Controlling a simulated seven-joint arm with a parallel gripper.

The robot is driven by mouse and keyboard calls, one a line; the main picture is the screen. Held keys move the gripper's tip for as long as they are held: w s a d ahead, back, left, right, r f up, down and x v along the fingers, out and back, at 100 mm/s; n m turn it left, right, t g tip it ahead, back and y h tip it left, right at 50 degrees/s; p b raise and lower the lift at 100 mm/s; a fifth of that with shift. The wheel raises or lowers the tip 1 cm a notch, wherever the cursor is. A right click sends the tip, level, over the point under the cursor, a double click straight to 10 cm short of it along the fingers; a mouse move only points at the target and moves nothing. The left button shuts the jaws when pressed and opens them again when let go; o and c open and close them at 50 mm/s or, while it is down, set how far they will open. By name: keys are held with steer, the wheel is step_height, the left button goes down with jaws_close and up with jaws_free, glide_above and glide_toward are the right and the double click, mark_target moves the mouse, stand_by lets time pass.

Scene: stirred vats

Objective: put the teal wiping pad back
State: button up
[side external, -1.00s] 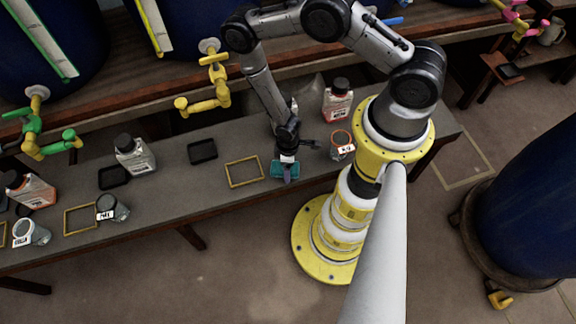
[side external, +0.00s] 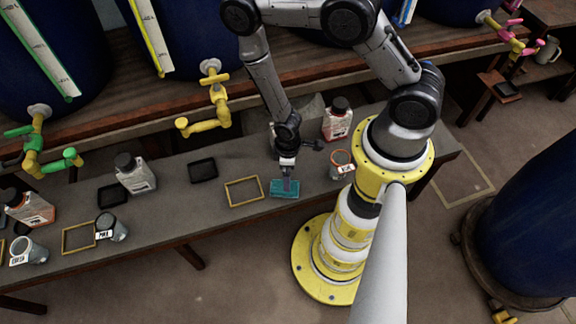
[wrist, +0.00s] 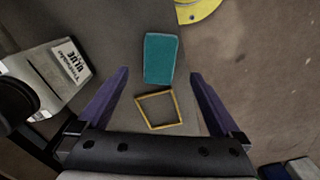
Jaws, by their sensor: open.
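The teal wiping pad (side external: 285,188) lies flat on the grey bench near its front edge, just right of an empty yellow square frame (side external: 248,203). In the wrist view the pad (wrist: 160,58) shows whole, with the yellow frame (wrist: 143,114) close to it but apart from it. My gripper (side external: 288,185) is over the pad, pointing down. In the wrist view my gripper (wrist: 160,74) is open, its two purple fingers wide apart with nothing held between them. The height of the fingertips above the pad is hard to judge.
A labelled bottle (side external: 337,124) and a cup (side external: 341,167) stand right of my gripper. A black tray (side external: 203,171) lies left of the frame. Farther left are another bottle (side external: 136,178), a second yellow frame (side external: 79,248) and cups. Yellow taps (side external: 205,122) overhang the bench.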

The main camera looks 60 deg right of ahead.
steer(key=w+r+m+t, duration=0.1)
steer(key=w+r, duration=0.3)
steer(key=r, duration=1.1)
steer(key=w+r+m+t, duration=0.15)
steer(key=w+r, duration=0.25)
steer(key=r, duration=1.2)
steer(key=s+d+r+m+t, duration=0.1)
steer(key=s+r+m+t, duration=0.1)
steer(key=s+r, duration=1.4)
steer(key=shift+d+r+t, duration=0.2)
steer(key=shift+r+t, duration=0.35)
steer(key=shift+r, duration=0.3)
